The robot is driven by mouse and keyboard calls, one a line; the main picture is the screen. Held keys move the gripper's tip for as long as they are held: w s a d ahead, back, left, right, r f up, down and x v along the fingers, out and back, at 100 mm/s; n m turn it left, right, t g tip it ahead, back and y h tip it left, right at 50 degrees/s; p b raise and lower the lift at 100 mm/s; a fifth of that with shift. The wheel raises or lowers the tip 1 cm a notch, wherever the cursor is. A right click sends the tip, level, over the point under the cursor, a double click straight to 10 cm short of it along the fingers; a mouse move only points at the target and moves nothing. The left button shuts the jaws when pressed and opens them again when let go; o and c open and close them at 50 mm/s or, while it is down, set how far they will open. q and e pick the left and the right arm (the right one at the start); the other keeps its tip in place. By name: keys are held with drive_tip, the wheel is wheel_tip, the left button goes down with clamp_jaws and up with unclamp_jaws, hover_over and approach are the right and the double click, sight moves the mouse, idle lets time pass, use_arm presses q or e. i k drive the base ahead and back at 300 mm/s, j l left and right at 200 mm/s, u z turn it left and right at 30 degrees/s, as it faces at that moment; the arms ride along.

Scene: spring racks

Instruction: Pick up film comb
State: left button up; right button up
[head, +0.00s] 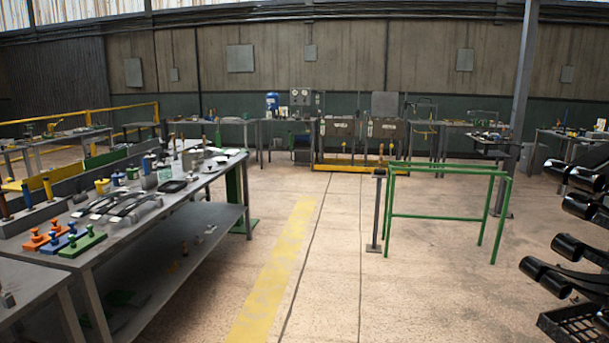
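I cannot pick out the film comb with certainty at this distance. A long grey workbench (190,205) at the left carries many small tools and parts. Several curved metal pieces (125,205) lie on its near half. Orange (44,237), blue (62,240) and green (82,243) knobbed blocks stand at its near end. Dark flat trays (172,186) and small light-coloured items lie farther along. Neither of my grippers is in view.
A yellow floor stripe (275,270) runs along the open floor right of the workbench. A green frame (445,172) and a thin dark post (377,215) stand right of centre. A rack with black cylindrical parts (545,268) fills the right edge. More benches line the back wall.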

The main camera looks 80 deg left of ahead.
sight(77, 184)
drive_tip(key=u, duration=4.35)
